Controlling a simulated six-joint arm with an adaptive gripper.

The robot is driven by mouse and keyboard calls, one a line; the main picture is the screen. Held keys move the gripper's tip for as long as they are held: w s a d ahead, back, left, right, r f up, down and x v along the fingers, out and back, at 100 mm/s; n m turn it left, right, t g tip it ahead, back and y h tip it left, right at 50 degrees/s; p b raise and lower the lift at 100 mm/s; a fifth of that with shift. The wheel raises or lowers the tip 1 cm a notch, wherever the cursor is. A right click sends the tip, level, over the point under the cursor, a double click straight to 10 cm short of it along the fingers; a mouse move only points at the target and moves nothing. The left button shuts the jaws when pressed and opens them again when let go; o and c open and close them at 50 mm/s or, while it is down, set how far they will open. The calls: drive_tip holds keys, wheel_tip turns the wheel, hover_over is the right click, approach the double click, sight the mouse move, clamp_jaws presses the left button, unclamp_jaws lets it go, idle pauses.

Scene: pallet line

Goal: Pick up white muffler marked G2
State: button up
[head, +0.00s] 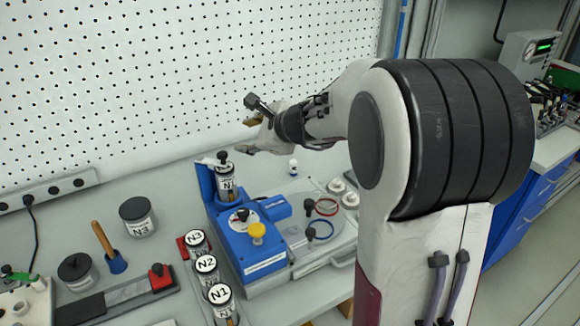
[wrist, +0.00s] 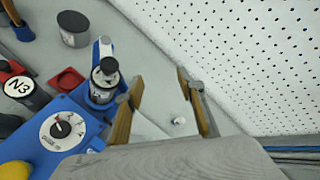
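I cannot read a G2 mark anywhere. A small white piece (head: 293,167) stands on the bench near the pegboard, right of the blue fixture; it also shows in the wrist view (wrist: 179,121). Two white round pieces, (head: 336,186) and (head: 350,200), sit at the right of the grey plate, their marks too small to read. My gripper (head: 246,137) is raised above the bench, left of the small white piece. In the wrist view my gripper (wrist: 160,105) has its two tan fingers wide apart with nothing between them.
A blue fixture (head: 243,226) holds an upright N1 bottle (head: 225,180) close below my gripper. Labelled bottles N3 (head: 196,243), N2 (head: 207,268) and N1 (head: 221,296) stand in a row in front. A grey canister (head: 137,216) stands left. The pegboard wall (head: 180,75) is behind.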

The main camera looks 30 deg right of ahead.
drive_tip(key=w+d+f+m, duration=0.2)
drive_tip(key=d+f+m, duration=0.4)
drive_tip(key=d+f, duration=0.4)
drive_tip(key=m+t+h, duration=0.2)
drive_tip(key=m, duration=0.3)
approach(295, 162)
drive_tip(key=shift+s+a+r, duration=0.1)
drive_tip(key=shift+s+r, duration=0.3)
drive_tip(key=shift+s, duration=0.15)
drive_tip(key=shift+w, duration=0.1)
drive_tip(key=x, duration=0.5)
drive_tip(key=shift+f, duration=0.15)
drive_tip(key=shift+x, duration=0.75)
drive_tip(key=shift+x, duration=2.6)
